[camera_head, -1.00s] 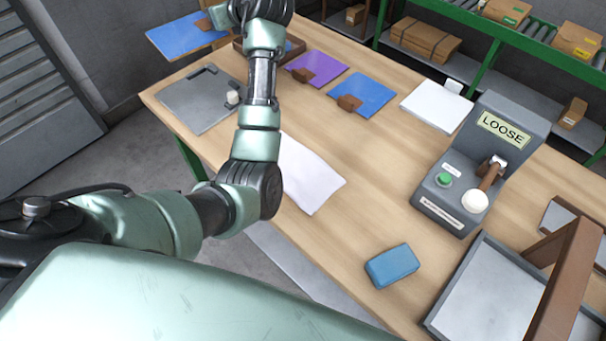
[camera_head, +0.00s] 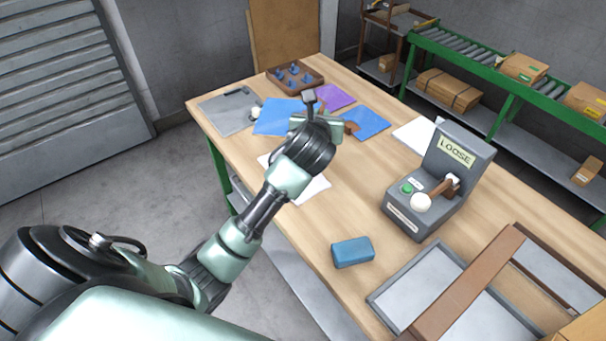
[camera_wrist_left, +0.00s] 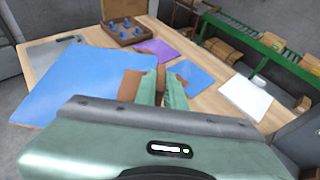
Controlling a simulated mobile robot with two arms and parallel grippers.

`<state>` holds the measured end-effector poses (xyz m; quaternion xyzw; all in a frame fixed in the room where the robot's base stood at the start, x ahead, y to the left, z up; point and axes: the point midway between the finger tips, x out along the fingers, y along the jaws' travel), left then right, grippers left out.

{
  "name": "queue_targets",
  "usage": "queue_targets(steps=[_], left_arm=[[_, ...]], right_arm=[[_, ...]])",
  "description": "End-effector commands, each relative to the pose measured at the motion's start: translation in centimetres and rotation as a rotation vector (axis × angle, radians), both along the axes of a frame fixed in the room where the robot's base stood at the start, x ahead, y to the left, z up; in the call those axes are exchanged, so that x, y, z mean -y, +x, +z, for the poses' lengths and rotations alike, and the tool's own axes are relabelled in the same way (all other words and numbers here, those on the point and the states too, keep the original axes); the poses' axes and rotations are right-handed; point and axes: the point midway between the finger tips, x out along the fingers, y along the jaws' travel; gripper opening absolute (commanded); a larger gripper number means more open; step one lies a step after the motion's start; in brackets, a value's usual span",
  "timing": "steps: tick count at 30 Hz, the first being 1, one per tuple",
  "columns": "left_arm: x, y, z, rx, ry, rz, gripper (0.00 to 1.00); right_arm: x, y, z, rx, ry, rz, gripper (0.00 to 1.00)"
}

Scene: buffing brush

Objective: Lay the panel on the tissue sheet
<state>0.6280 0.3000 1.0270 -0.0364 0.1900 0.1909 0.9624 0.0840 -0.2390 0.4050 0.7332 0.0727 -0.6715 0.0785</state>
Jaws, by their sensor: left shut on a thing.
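My left gripper (camera_head: 322,110) is shut on the brown tab of a blue panel (camera_head: 277,115), which extends to the left of the fingers. In the left wrist view, the panel (camera_wrist_left: 75,80) looks large and close, with its brown tab (camera_wrist_left: 130,84) at the fingers (camera_wrist_left: 160,80). The panel appears raised above the table. The white tissue sheet (camera_head: 316,187) lies near the table's front edge, nearer the head camera than the gripper and partly hidden by my left arm. My right gripper is out of view.
Behind are a peg tray (camera_head: 296,88), a purple panel (camera_head: 335,96) and another blue panel (camera_head: 368,122). A grey plate (camera_head: 225,113) lies left, a white panel (camera_head: 412,137) right. A blue block (camera_head: 352,252) and the LOOSE device (camera_head: 437,190) stand nearer.

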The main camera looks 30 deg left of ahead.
Motion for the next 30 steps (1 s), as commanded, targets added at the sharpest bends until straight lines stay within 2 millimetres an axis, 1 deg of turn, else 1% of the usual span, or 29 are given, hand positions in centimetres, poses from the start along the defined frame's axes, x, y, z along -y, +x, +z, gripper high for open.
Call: queue_targets(steps=[1,6,12,15,18,23,27,30], left_arm=[[0.0,-0.1,-1.4,-0.007,-0.001,0.001,0.0],[0.1,-0.2,-5.9,-0.01,-0.003,0.001,0.0],[0.1,-0.1,-11.2,-0.008,-0.003,0.001,0.0],[0.0,0.0,-13.2,-0.005,-0.002,0.001,0.0],[0.0,0.0,-14.4,-0.003,0.0,0.002,0.0],[0.0,0.0,-15.6,-0.003,0.0,0.002,0.0],[0.0,0.0,-17.9,-0.004,-0.002,0.002,0.0],[0.0,0.0,-18.9,-0.002,-0.001,0.001,0.0]], right_arm=[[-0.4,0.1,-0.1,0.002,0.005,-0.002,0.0],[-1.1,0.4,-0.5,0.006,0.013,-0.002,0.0],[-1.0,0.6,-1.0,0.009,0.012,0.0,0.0],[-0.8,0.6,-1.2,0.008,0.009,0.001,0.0],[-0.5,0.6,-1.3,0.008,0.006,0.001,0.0],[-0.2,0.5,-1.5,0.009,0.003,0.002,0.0],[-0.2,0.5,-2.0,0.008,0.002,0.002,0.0],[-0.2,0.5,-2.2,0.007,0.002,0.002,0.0]])
